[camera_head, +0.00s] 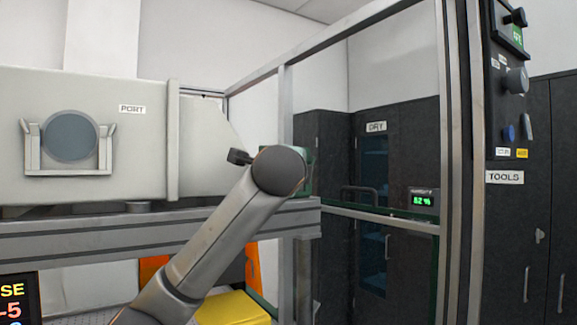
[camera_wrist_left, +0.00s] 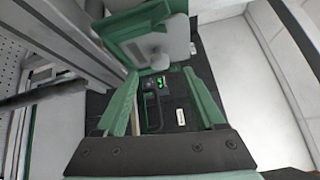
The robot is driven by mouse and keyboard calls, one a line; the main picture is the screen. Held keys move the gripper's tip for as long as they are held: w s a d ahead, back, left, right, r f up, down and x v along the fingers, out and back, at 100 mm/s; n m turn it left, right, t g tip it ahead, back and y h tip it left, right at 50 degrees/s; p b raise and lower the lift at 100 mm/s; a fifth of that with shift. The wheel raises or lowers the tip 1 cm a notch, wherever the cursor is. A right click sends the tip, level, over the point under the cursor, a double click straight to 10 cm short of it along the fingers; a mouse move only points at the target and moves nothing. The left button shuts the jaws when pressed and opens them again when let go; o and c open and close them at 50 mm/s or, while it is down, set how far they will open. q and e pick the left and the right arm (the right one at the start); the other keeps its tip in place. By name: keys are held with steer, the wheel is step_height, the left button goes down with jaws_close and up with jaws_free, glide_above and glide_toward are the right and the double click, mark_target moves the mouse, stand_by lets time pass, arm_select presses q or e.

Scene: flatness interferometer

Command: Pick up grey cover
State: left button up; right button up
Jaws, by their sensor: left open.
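A round blue-grey disc (camera_head: 69,137) sits upright in a light bracket on the front of the pale machine, left of the PORT label. It may be the grey cover; I cannot tell for sure. My left arm rises from the bottom and hides most of its gripper, with green parts (camera_head: 303,172) showing behind the joint. In the left wrist view my left gripper (camera_wrist_left: 160,74) has its green fingers apart with nothing held between them. A grey plate with a round knob and green edges (camera_wrist_left: 175,32) shows beyond the fingers; I cannot tell what it is. My right gripper is not in view.
A metal frame post (camera_head: 461,160) stands at the right. Behind the frame is a dark DRY cabinet (camera_head: 400,160) with a green humidity display (camera_head: 423,200). A TOOLS cabinet (camera_head: 535,200) is far right. A yellow box (camera_head: 232,309) lies below the machine's rail (camera_head: 100,240).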

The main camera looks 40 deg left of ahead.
arm_select(q)
steer(key=p+x, duration=0.1)
steer(key=x, duration=0.3)
steer(key=shift+s, duration=0.1)
jaws_close()
stand_by(0.4)
